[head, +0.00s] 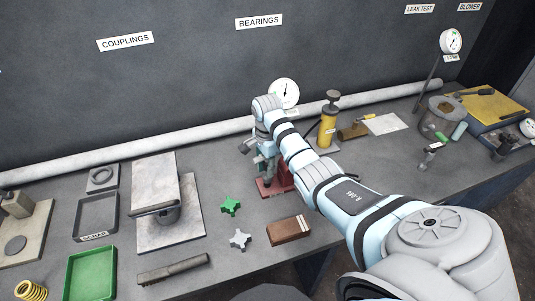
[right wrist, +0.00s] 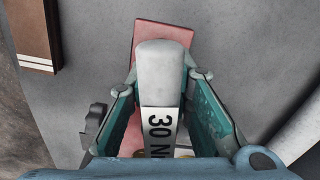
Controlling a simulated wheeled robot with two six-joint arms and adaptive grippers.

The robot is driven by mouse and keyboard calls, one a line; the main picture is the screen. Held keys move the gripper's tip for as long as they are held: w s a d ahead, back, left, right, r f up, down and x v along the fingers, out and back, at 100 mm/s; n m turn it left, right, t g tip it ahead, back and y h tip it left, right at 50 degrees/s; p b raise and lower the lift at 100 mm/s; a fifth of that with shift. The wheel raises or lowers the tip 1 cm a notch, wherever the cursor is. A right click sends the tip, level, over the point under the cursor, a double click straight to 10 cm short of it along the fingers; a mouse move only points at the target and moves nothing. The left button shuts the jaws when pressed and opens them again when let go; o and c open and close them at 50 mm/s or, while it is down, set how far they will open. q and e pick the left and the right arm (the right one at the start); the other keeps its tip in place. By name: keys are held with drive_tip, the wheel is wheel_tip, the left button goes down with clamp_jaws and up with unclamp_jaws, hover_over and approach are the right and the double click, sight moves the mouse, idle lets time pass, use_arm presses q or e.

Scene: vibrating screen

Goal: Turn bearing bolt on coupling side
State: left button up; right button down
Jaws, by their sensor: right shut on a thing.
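My right gripper (head: 262,163) reaches down over a red base (head: 268,190) near the middle of the bench in the head view. In the right wrist view, the teal fingers of my right gripper (right wrist: 163,78) are shut on a pale grey rounded piece (right wrist: 160,58) with a white label reading "30 N". The rest of the label is cut off. The red base (right wrist: 145,28) lies beneath this piece. The bearing bolt cannot be made out; the gripper and grey piece cover much of the fixture. My left gripper is in neither view.
A brown block (head: 289,231), a green star-shaped part (head: 230,205) and a grey one (head: 239,239) lie in front of the base. A plate stand (head: 169,230) is to the left.

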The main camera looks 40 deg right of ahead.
drive_tip(key=shift+r, duration=0.1)
drive_tip(key=shift+w+p, duration=0.1)
drive_tip(key=shift+p, duration=0.2)
drive_tip(key=shift+f+b, duration=0.75)
drive_tip(key=shift+f, duration=0.6)
idle(0.3)
drive_tip(key=c, duration=1.3)
unclamp_jaws()
drive_tip(key=shift+c, duration=0.2)
drive_tip(key=shift+r, duration=0.15)
wheel_tip(320, 180, up, 7)
drive_tip(key=shift+r, duration=0.15)
